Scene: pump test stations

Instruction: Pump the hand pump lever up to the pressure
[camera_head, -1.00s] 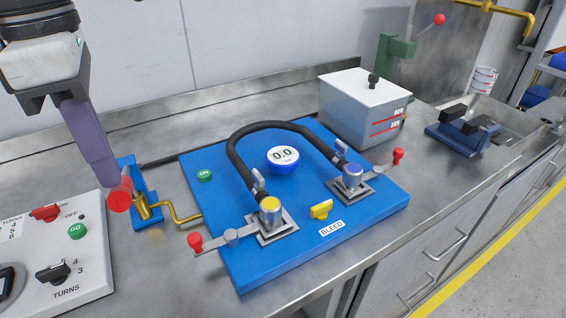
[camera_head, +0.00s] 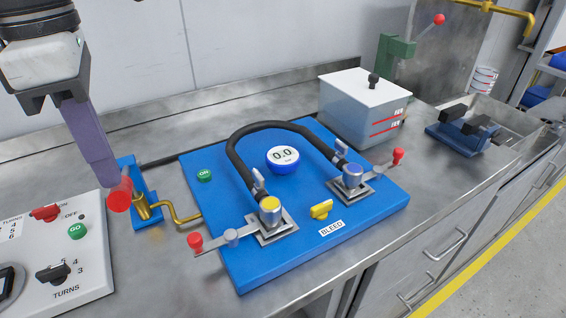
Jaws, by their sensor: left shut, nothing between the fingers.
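A green upright post (camera_head: 397,47) at the back right carries a thin lever with a red ball (camera_head: 439,19), raised up to the right; it looks like the hand pump. A round digital gauge (camera_head: 283,158) on the blue board (camera_head: 228,250) reads 0.0. My left gripper (camera_head: 104,182) is at the left, pointing down, with its purple fingers shut and empty. Its tips are at or just beside a red knob (camera_head: 119,197) by the brass crank on a blue bracket (camera_head: 147,172); I cannot tell whether they touch. It is far from the green post. My right gripper is out of view.
A black hose (camera_head: 275,124) arches between two fittings on the board, near the yellow BLEED knob (camera_head: 321,208). A white lidded tank (camera_head: 362,112) stands before the post. A control box (camera_head: 85,266) is front left. A blue vise-like fixture (camera_head: 460,137) sits right.

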